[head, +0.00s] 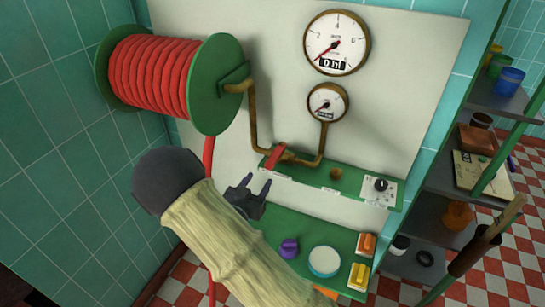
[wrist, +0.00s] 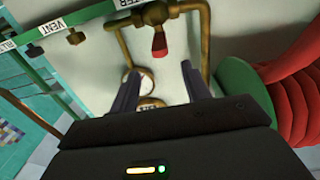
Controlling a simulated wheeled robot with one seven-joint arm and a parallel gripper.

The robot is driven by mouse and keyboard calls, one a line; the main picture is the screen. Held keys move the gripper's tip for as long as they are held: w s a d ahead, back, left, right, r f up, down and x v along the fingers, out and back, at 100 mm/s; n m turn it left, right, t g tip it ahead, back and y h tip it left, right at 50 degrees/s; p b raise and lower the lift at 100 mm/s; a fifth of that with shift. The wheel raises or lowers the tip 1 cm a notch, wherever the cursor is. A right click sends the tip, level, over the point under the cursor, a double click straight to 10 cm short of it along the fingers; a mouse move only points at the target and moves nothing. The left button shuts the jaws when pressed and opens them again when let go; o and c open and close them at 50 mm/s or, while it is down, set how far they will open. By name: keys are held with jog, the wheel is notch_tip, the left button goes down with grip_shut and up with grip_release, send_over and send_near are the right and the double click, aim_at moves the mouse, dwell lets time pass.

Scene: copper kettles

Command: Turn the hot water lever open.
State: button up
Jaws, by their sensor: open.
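The red lever (head: 274,156) sits on a brass valve at the left end of the green label rail, below the pipes. In the wrist view, which looks upside down, the red lever (wrist: 159,44) hangs from the brass valve, just beyond the fingertips. My gripper (head: 253,184) is open and empty, below and left of the lever in the head view. In the wrist view my gripper (wrist: 159,75) has its two fingers spread apart, with the lever between their lines of reach. I see no contact with it. Part of a label ending in "TER" shows by the valve.
A green reel with red hose (head: 155,75) is at the upper left. Two gauges (head: 337,42) hang above the rail. A control knob (head: 381,184) is at the rail's right. A lower green shelf holds a purple knob (head: 289,248), a round white dish (head: 324,261) and orange and yellow switches.

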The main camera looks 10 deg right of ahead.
aim_at(273, 157)
jog(key=p+x, duration=0.2)
jog(key=x, duration=1)
jog(key=shift+p, duration=0.35)
jog(key=shift+a, duration=0.1)
grip_shut()
